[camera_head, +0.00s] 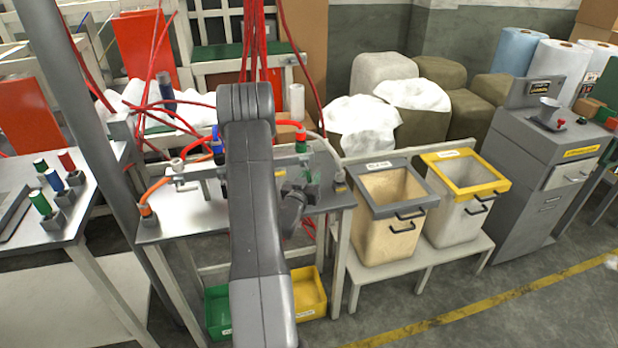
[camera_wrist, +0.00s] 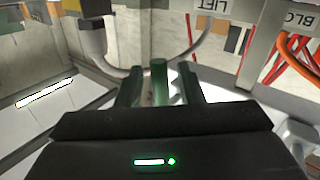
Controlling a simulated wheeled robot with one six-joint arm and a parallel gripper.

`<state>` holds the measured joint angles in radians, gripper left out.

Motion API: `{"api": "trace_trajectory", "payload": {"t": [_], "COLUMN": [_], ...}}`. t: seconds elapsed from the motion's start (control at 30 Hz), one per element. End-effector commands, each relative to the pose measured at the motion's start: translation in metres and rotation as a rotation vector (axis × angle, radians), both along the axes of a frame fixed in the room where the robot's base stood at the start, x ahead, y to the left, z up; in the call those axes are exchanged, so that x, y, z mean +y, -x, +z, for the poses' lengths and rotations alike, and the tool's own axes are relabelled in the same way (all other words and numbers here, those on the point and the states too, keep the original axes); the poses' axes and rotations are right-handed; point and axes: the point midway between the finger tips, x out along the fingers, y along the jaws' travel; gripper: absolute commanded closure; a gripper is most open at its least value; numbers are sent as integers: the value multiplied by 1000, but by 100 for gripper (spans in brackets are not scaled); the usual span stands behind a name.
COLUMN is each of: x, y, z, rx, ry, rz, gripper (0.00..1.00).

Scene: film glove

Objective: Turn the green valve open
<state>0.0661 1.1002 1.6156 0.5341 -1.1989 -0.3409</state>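In the wrist view a green upright handle (camera_wrist: 158,82) stands between the two dark fingers of my gripper (camera_wrist: 161,70). A gap shows on each side of it, so the fingers are open around it and do not visibly touch it. The dark end of my arm is low beside the rig there, just below this valve. My own arm covers the middle of the rig, and the fingers are too small to tell apart in the head view.
A blue-topped valve (camera_head: 217,140) and orange hoses (camera_head: 160,183) are left of my arm. Red hanging cables (camera_head: 262,50) run behind it. A grey-rimmed bin (camera_head: 393,220) and a yellow-rimmed bin (camera_head: 465,205) stand right. The floor in front is clear.

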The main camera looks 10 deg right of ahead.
Motion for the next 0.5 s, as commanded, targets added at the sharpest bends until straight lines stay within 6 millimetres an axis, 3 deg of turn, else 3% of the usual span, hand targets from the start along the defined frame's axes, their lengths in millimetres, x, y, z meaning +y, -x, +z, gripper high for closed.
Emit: {"api": "trace_trajectory", "payload": {"t": [0.13, 0.3, 0.5], "x": [0, 0, 1], "y": [0, 0, 0], "z": [0, 0, -1], "rx": [0, 0, 0], "ry": [0, 0, -8], "rz": [0, 0, -1], "gripper": [66, 99, 100]}}
